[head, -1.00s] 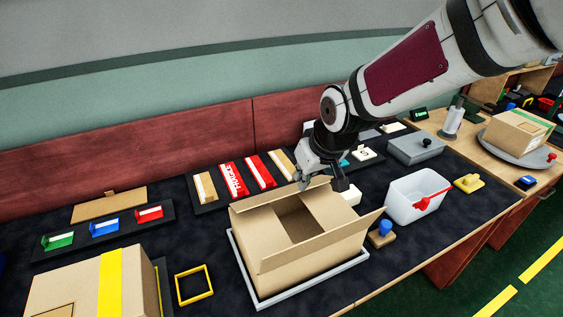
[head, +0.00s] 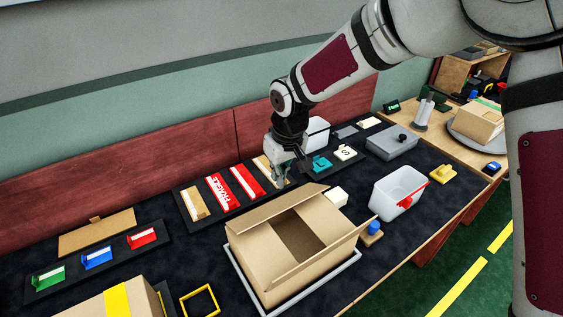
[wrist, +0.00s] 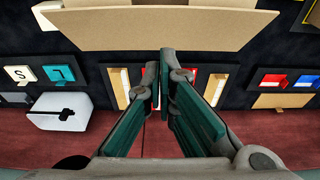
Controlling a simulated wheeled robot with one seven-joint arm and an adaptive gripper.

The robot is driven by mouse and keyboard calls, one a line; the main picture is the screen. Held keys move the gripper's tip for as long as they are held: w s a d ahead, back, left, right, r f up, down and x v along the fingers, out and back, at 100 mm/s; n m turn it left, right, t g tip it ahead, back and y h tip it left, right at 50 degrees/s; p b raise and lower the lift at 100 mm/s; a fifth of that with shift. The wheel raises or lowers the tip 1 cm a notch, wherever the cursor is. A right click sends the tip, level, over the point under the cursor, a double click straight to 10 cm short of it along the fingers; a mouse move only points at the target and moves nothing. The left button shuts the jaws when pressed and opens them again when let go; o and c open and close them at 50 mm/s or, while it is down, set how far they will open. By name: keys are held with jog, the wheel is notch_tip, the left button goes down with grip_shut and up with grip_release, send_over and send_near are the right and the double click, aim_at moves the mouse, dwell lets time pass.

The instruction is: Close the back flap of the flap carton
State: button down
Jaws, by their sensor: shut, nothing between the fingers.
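The open flap carton (head: 284,270) stands in the middle of the dark table. Its back flap (head: 262,212) is raised and leans outward along the far edge. The front flap (head: 320,258) also stands up, and the side flaps appear folded inward with a dark gap between them. My gripper (head: 281,183) is shut and empty, behind the carton and apart from the back flap. In the wrist view my gripper (wrist: 165,85) points at the table behind the carton, and the back flap (wrist: 165,30) spans the top.
A tray (head: 215,212) of red and tan pieces lies under and left of my gripper. A white bin (head: 396,205) and blue-knobbed block (head: 372,230) stand to the right. A grey tray (head: 345,268) bears the carton. A yellow frame (head: 200,301) and taped box (head: 120,302) are at front left.

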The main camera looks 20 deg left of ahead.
jog(key=p, duration=0.1)
send_over(282, 205)
jog(key=s, duration=0.1)
jog(key=shift+d+f, duration=0.2)
jog(key=shift+f, duration=1.15)
jog(key=shift+d+f, duration=0.2)
jog(key=shift+f, duration=1.1)
